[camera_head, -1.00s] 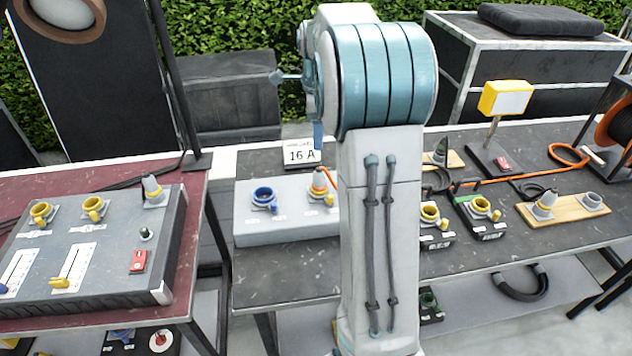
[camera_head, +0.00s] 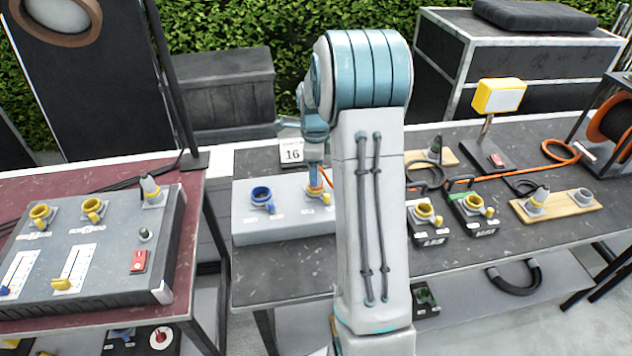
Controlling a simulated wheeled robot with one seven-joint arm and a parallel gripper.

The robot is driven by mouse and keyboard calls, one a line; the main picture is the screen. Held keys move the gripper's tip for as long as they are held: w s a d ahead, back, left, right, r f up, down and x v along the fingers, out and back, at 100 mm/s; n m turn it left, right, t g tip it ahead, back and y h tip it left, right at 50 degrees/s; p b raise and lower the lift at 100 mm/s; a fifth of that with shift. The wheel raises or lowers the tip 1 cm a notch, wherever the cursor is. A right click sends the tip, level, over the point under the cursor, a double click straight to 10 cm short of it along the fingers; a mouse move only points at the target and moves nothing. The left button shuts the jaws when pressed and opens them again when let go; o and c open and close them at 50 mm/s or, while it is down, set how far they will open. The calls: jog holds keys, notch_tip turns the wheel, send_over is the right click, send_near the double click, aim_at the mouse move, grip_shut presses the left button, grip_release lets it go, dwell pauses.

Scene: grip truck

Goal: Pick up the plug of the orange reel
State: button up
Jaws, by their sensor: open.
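The orange reel (camera_head: 612,120) stands in a dark frame at the right edge. My arm hides part of the box's right side.
A blue socket (camera_head: 262,197) is left of the plug on the same box. A "16" label card (camera_head: 292,152) stands behind it. Right of my arm are yellow-socket boxes (camera_head: 472,210), a wooden board (camera_head: 560,206) and a yellow lamp (camera_head: 498,97). A grey panel (camera_head: 95,240) fills the left table.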

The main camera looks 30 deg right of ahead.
notch_tip(320, 180, down, 2)
jog(key=shift+f, duration=0.1)
jog(key=c, duration=1)
jog(key=shift+c, duration=0.6)
